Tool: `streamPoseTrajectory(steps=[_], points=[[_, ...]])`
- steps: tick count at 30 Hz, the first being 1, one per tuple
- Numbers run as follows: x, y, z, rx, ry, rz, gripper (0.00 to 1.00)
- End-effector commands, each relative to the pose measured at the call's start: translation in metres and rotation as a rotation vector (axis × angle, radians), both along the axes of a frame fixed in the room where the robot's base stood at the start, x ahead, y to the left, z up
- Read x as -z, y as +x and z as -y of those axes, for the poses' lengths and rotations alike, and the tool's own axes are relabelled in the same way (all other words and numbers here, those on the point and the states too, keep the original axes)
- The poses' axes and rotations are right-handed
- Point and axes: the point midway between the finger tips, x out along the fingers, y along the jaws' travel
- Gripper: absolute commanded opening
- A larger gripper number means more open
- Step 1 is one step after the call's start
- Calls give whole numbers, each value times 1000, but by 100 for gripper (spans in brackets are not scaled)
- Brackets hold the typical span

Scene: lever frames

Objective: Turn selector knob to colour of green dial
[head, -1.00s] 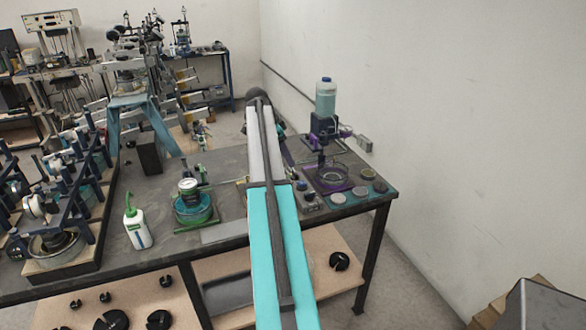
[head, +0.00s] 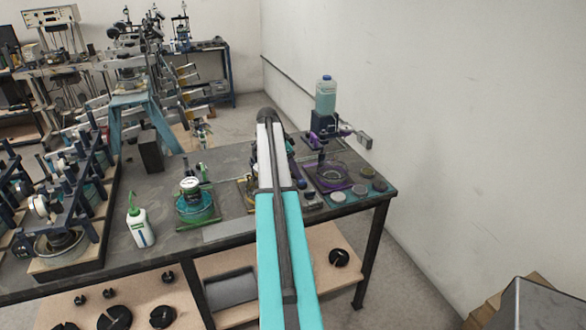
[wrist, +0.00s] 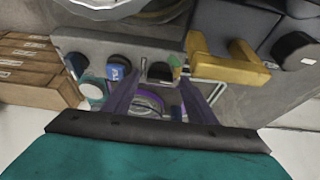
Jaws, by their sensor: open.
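In the wrist view my gripper (wrist: 158,88) is open, its two dark purple fingers reaching over a grey panel (wrist: 90,45). A blue knob (wrist: 118,74) lies by the left fingertip. A dark knob (wrist: 160,72) lies near the space between the fingertips, with a small green patch beside it. A round part with a purple rim (wrist: 150,103) shows between the fingers; I cannot tell whether anything touches it. In the head view my arm hides the gripper and much of the panel. A dial (head: 190,184) with a green rim tops a teal round unit (head: 195,207).
A yellow bracket (wrist: 230,66) and brown blocks (wrist: 35,70) flank the panel. In the head view, a purple-based dish (head: 332,177), a bottle stand (head: 325,118) and several discs stand right of my arm. A white bottle (head: 139,226) stands left. The table's front edge is close.

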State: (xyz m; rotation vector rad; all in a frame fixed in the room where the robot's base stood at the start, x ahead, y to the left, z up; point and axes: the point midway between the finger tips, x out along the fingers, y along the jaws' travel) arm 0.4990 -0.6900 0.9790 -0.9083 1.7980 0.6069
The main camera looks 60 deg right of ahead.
Motion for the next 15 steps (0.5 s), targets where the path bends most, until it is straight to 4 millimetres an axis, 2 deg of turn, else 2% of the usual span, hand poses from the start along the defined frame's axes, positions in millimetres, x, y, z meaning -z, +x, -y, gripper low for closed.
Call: streamPoseTrajectory(steps=[2,3,10,11,15], points=[[0,0,0,0,0,0,52],[0,0,0,0,0,0,48],[0,0,0,0,-1,1,10],[0,-2,-8,0,-1,1,10],[0,0,-1,-3,1,0,10]])
